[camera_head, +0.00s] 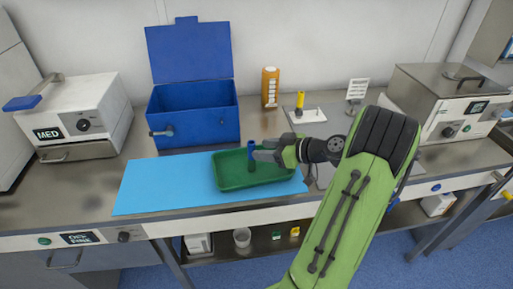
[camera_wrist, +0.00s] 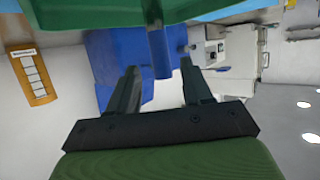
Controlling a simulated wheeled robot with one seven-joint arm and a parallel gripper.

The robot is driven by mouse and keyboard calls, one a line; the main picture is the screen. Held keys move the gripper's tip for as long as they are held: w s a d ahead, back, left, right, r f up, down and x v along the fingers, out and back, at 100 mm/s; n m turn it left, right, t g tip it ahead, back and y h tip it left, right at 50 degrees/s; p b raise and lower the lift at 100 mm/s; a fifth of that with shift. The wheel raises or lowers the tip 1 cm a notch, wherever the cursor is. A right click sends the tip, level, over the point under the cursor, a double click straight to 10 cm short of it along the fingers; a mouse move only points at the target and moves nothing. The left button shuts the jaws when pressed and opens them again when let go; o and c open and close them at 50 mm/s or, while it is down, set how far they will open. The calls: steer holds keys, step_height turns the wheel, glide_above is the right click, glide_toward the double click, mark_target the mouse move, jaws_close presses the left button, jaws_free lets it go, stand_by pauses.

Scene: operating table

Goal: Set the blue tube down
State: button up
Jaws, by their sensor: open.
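The blue tube (camera_head: 251,152) stands upright in the green tray (camera_head: 222,184), with its blue cap uppermost. My gripper (camera_head: 262,151) reaches in from the right at the height of the tube's upper part. In the wrist view, which is turned upside down, my gripper (camera_wrist: 160,82) is open, with one finger on each side. The tube (camera_wrist: 160,55) shows in line with the gap, near the fingertips, with clear space to both fingers. The tray (camera_wrist: 90,14) fills the top of that view. The tube's exact depth between the fingertips is hard to tell.
The tray rests on a light blue mat (camera_head: 150,190). Behind it stands an open blue box (camera_head: 195,118). An orange bottle (camera_head: 270,88) and a yellow-topped tube in a white holder (camera_head: 307,115) stand behind my gripper. Metal machines (camera_head: 85,110) flank the counter. The mat's left part is clear.

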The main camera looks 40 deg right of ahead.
steer(key=v, duration=0.8)
steer(key=w+a+r+g, duration=0.1)
steer(key=w+a+g, duration=0.2)
steer(key=a, duration=0.7)
steer(key=w+a+r+g, duration=0.2)
steer(key=a+g, duration=0.2)
steer(key=a, duration=0.6)
steer(key=s+a+m+h, duration=0.1)
steer(key=s+a+h, duration=0.1)
steer(key=s+a, duration=0.2)
steer(key=s+a+r+m+h, duration=0.1)
steer(key=s+a, duration=0.4)
steer(key=s, duration=0.5)
steer(key=shift+s+a+r+m+h+p, duration=0.15)
steer(key=shift+a+r+m+h+p, duration=0.1)
steer(key=shift+m+h+p, duration=0.25)
step_height(320, 180, up, 4)
steer(key=p, duration=0.4)
steer(key=shift+r, duration=0.15)
